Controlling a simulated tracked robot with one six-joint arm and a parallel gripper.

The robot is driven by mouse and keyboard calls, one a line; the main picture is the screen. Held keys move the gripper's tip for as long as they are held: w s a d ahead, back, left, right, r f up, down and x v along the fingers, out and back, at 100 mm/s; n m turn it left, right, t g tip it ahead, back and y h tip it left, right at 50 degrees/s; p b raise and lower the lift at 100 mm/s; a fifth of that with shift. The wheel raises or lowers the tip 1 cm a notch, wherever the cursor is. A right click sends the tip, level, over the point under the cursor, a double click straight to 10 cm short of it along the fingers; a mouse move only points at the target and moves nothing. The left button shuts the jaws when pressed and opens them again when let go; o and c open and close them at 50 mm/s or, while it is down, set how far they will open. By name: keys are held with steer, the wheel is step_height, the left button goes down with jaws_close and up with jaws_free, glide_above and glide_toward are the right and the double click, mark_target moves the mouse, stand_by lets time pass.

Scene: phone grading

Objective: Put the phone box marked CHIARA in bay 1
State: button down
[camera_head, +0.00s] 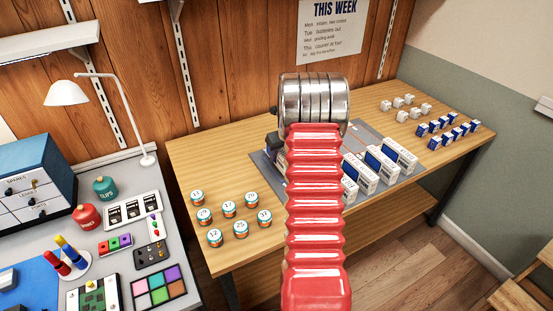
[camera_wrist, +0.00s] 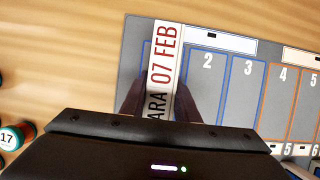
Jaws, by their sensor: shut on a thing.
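A white phone box (camera_wrist: 164,55) with red and black text shows in the wrist view; the readable part is "ARA 07 FEB". My gripper (camera_wrist: 160,100) is shut on it, with a dark finger on each side. The box is over the first bay of the grey mat (camera_wrist: 135,40), left of bay 2 (camera_wrist: 208,75). It covers that bay's number; part of the blue outline shows beside it. I cannot tell whether it touches the mat. In the head view my arm hides the gripper and the box.
Bays 2 and 3 (camera_wrist: 248,80) look empty, as do orange-edged bays 4 and 5. Several white and blue boxes (camera_head: 365,175) stand in a row along the mat's front. Numbered round tins (camera_head: 229,209) stand left on the table (camera_head: 195,160). Small boxes (camera_head: 447,132) stand at right.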

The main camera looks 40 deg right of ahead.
steer(key=shift+f, duration=0.6)
steer(key=c, duration=1.4)
jaws_free()
steer(key=shift+o, duration=0.2)
steer(key=shift+r, duration=0.1)
steer(key=v, duration=1.2)
